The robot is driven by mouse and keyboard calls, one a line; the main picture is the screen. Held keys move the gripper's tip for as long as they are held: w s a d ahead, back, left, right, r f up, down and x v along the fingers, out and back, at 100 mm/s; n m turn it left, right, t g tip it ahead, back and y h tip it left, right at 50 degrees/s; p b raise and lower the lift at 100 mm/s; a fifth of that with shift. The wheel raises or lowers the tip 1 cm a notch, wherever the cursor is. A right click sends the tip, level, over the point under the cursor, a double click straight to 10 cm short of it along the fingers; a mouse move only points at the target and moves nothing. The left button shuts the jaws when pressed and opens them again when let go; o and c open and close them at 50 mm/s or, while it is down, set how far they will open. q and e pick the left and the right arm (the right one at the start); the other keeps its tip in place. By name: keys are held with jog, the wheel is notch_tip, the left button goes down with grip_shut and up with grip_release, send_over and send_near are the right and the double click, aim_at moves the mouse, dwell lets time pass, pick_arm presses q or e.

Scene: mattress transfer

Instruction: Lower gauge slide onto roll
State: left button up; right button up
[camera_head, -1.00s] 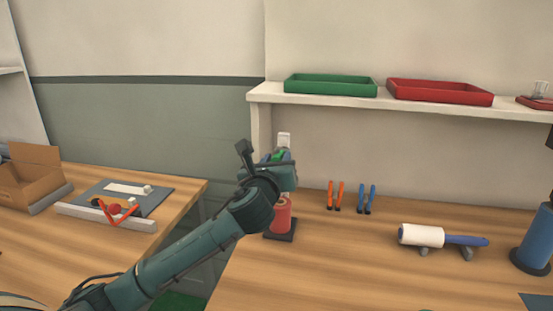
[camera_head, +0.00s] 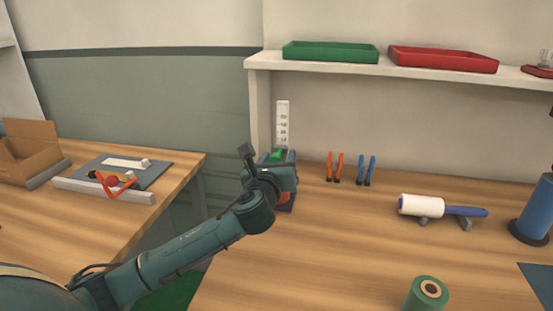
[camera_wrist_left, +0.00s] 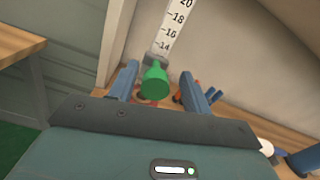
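The gauge's white scale strip (camera_head: 282,122), with dark numbers, stands upright at the back left of the right-hand workbench. It also shows in the left wrist view (camera_wrist_left: 173,28). The green slide knob (camera_wrist_left: 155,82) sits at the scale's lower part. My left gripper (camera_head: 277,157) is at the knob; in the left wrist view its blue fingers (camera_wrist_left: 160,80) stand on both sides of it with visible gaps. The red roll (camera_head: 284,197) on its dark base is mostly hidden behind the gripper. Whether the slide touches the roll is hidden. My right gripper is out of view.
Orange pliers (camera_head: 335,168) and blue pliers (camera_head: 366,170) stand right of the gauge. A white roller with blue handle (camera_head: 465,211), a blue spool (camera_head: 532,215) and a green roll (camera_head: 429,291) are farther right. A shelf (camera_head: 400,69) holds trays above. The bench middle is clear.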

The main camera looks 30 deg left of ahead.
pick_arm(q)
jog(key=shift+a, duration=0.1)
jog(key=shift+s, duration=0.35)
jog(key=v, duration=1.2)
jog(key=shift+s, duration=0.3)
jog(key=shift+c, duration=0.6)
